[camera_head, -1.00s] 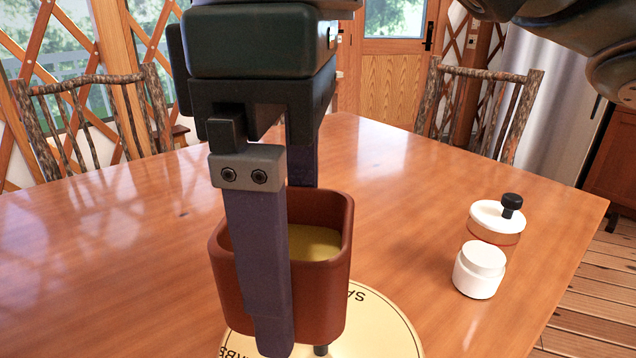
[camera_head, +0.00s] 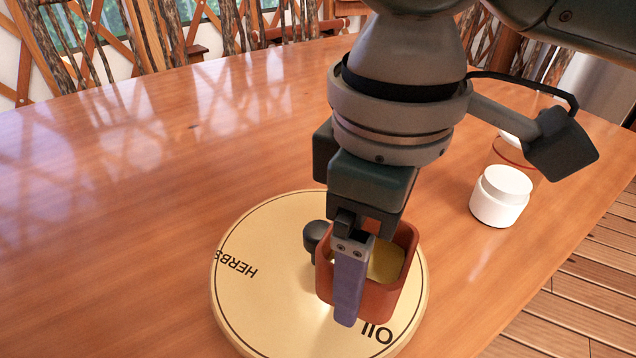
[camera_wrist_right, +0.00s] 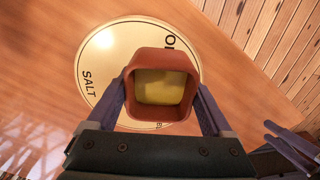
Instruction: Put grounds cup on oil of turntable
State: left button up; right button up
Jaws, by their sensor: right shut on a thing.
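The grounds cup (camera_head: 394,285) is a reddish-brown, square, open cup with yellowish contents. My right gripper (camera_head: 362,300) is shut on it, with purple fingers on opposite sides. The cup looks upright over the turntable (camera_head: 268,290), a round pale-gold disc, beside the "OIL" lettering (camera_head: 378,333). I cannot tell whether its bottom touches the disc. In the right wrist view the cup (camera_wrist_right: 160,115) partly covers the disc (camera_wrist_right: 95,60) and its oil lettering. Purple fingers, apparently my left gripper (camera_wrist_right: 290,148), show at that view's lower right; their opening is unclear.
A black round knob (camera_head: 315,235) stands on the disc, close left of the cup. A white lidded jar (camera_head: 500,196) stands to the right, with a glass container (camera_head: 515,152) partly hidden behind it. The table's left side is clear; its edge runs along the right.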

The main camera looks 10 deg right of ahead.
pick_arm(q)
jog(key=shift+f+b, duration=0.65)
jog(key=shift+f, duration=0.05)
pick_arm(e)
notch_tip(320, 180, down, 4)
jog(key=shift+f, duration=0.35)
jog(key=shift+f, duration=0.15)
jog(key=o, duration=1.2)
jog(key=shift+c, duration=0.2)
pick_arm(q)
notch_tip(320, 180, up, 4)
jog(key=p, duration=0.3)
jog(key=shift+f+p, duration=0.25)
jog(key=shift+p, duration=0.05)
pick_arm(e)
notch_tip(320, 180, up, 12)
jog(key=shift+r, duration=0.2)
